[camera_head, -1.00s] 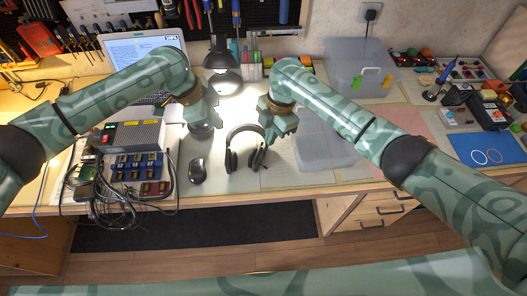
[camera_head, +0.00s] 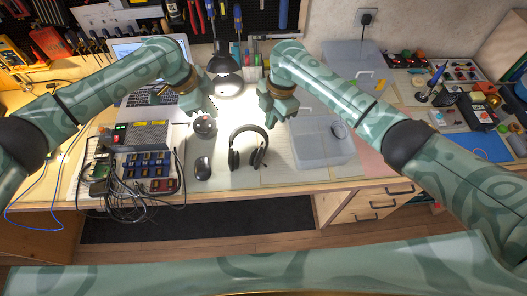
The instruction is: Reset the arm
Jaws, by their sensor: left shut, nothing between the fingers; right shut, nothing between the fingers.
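My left arm reaches in from the left, and its gripper (camera_head: 204,112) hangs above the desk near the laptop, shut and empty. My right arm reaches in from the right, and its gripper (camera_head: 269,120) hangs above the desk behind the headphones, shut and empty. The two grippers are apart, with the lit desk surface between them. Neither gripper appears to hold anything. The fingertips are small in this view.
Black headphones (camera_head: 236,153) and a mouse (camera_head: 203,168) lie in front of the grippers. A clear bin (camera_head: 325,150) stands to the right. A lamp (camera_head: 226,88), laptop (camera_head: 128,49) and power supply (camera_head: 138,136) with cables surround the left arm.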

